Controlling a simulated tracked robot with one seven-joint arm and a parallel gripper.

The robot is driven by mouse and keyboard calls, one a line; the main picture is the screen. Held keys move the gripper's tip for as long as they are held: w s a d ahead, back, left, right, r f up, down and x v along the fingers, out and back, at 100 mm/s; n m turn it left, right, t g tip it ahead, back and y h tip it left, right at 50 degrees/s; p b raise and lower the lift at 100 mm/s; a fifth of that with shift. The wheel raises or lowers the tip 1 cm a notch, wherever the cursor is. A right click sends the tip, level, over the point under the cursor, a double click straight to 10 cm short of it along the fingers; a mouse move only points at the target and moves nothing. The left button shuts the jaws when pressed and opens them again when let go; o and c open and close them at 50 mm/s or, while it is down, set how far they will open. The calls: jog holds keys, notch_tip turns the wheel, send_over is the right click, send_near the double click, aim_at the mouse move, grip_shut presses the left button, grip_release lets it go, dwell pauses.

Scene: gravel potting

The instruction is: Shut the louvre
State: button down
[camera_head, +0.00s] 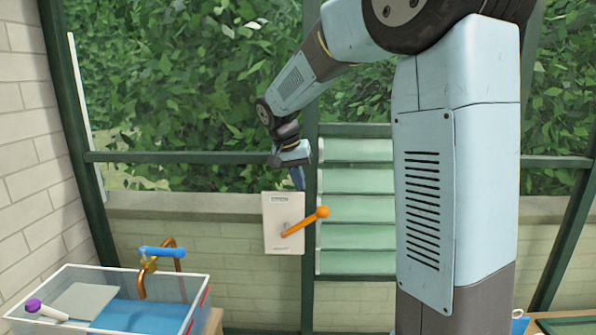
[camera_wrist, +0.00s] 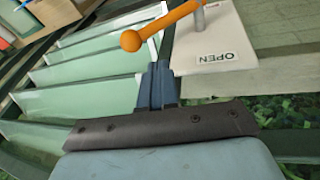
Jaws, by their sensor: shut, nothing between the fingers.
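The louvre (camera_head: 356,209) is a set of pale green slats in a dark green frame, right of the post; its slats also show in the wrist view (camera_wrist: 88,98). A white plate (camera_head: 270,210) beside it carries an orange lever (camera_head: 303,223) with a ball end, pointing right and slightly up. In the wrist view the plate (camera_wrist: 232,72) reads "OPEN" near the lever (camera_wrist: 160,28). My gripper (camera_head: 300,184) is shut and empty, just above the plate's upper right corner. In the wrist view my gripper (camera_wrist: 157,70) lies close to the lever's ball, apparently apart from it.
A clear-walled basin (camera_head: 190,318) with blue contents and a brown tap with a blue handle (camera_head: 162,253) stands at lower left. A purple-capped bottle (camera_head: 45,311) lies there. Green frame bars and a low brick wall (camera_head: 225,250) run behind. My arm hides part of the right side.

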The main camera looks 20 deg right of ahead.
send_over(310, 217)
jog(key=f, duration=0.5)
jog(key=shift+w+a+f, duration=0.25)
jog(key=shift+a+f, duration=0.05)
jog(key=shift+f, duration=0.1)
jog(key=shift+s+d+f, duration=0.2)
jog(key=shift+d+f, duration=0.1)
jog(key=shift+f, duration=0.2)
